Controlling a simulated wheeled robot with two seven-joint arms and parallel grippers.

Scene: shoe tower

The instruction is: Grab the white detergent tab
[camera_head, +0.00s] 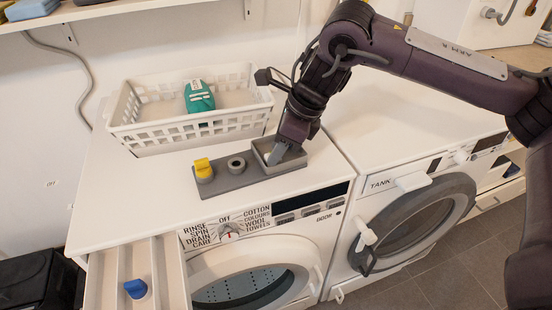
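A small grey open tray (297,160) sits at the right end of a dark grey rack on top of the left washing machine. A small whitish patch, apparently the white detergent tab (267,156), shows inside the tray, partly hidden by my gripper. My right gripper (276,156) reaches down from above, its fingertips inside or just over the tray at the tab. The fingers are seen edge-on, so their gap and any hold on the tab cannot be made out. My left gripper is not in view.
A yellow knob-like piece (203,167) and a grey ring (236,164) sit on the rack, left of the tray. A white basket (140,140) with a teal pack (199,96) stands behind. A blue piece (135,288) lies in the open drawer (108,275). The right machine's top (400,135) is clear.

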